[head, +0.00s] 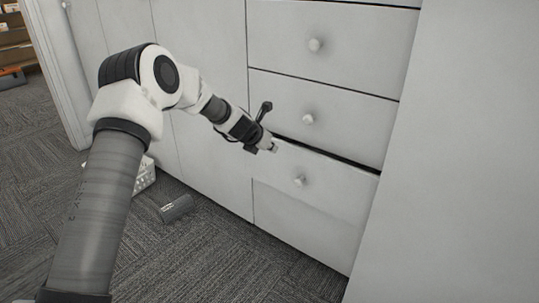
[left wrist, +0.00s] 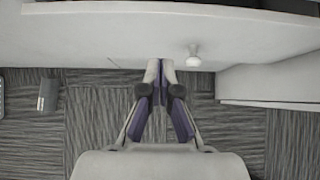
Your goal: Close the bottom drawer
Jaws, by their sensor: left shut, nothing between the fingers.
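The bottom drawer (head: 320,205) stands slightly open in the head view, with a dark gap along its top edge. Its white round knob (head: 299,181) is near the top middle of its front. My left gripper (head: 272,147) is shut and empty at the drawer's upper left corner. In the left wrist view the shut fingertips (left wrist: 160,64) are at the drawer front (left wrist: 120,45), left of the knob (left wrist: 193,58); I cannot tell whether they touch it. My right gripper is not in view.
Two shut drawers, a middle one (head: 350,120) and a top one (head: 370,45), are above. A white basket (head: 146,176) and a dark grey cylinder (head: 177,208) are on the carpet at left. A plain white panel (head: 450,170) stands at right. Carpet in front is clear.

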